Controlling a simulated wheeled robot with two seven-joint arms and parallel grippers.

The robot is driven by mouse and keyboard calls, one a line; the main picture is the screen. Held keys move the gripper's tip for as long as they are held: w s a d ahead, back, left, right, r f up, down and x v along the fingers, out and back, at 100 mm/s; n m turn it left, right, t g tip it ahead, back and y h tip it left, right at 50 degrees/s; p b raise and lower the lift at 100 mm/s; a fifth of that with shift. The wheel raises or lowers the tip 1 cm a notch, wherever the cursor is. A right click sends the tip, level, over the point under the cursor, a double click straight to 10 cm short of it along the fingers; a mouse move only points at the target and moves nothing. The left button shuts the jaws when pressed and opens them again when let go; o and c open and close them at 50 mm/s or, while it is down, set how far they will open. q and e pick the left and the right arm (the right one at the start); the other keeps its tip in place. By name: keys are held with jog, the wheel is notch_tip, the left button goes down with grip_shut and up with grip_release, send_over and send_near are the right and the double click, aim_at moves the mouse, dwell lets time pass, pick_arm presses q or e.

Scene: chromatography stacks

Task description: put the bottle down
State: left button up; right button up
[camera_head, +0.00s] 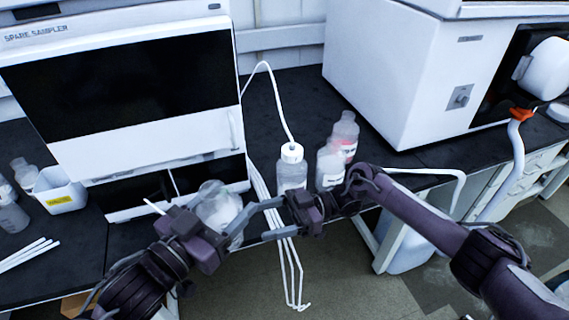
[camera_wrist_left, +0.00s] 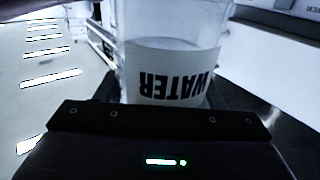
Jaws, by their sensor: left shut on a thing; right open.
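A clear bottle (camera_head: 222,206) is between the fingers of my left gripper (camera_head: 214,222), which is shut on it, near the front edge of the bench. In the left wrist view the bottle (camera_wrist_left: 170,70) fills the middle; its white label reads WATER and appears upside down there. The fingertips are largely hidden, and I cannot tell whether the bottle touches the bench. My right gripper (camera_head: 258,222) is open, its fingers pointing left toward the held bottle. Nothing shows gripped in it.
A white-capped bottle (camera_head: 291,170) with a tube stands behind my right gripper, with other bottles (camera_head: 331,165) beside it. A white sampler (camera_head: 120,90) stands behind the held bottle. White tubes (camera_head: 290,262) hang over the front edge. A white tub (camera_head: 62,192) is at left.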

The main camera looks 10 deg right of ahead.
aim_at(222, 196)
jog(key=d+r+n+g+h, duration=0.2)
jog(key=d+r+n+g, duration=0.15)
jog(key=r, duration=1.25)
jog(key=shift+n+g, duration=0.35)
jog(key=x, duration=1.2)
jog(key=shift+s+a, duration=0.2)
jog(key=shift+s, duration=0.3)
jog(key=shift+c, duration=0.2)
pick_arm(q)
jog(key=shift+r, duration=0.1)
pick_arm(e)
jog(key=c, duration=1)
pick_arm(q)
jog(key=shift+r, duration=0.1)
pick_arm(e)
jog(key=shift+f, duration=0.1)
jog(key=c, duration=0.4)
pick_arm(q)
jog(key=o, duration=0.8)
pick_arm(e)
jog(key=shift+o, duration=0.3)
pick_arm(q)
jog(key=o, duration=0.5)
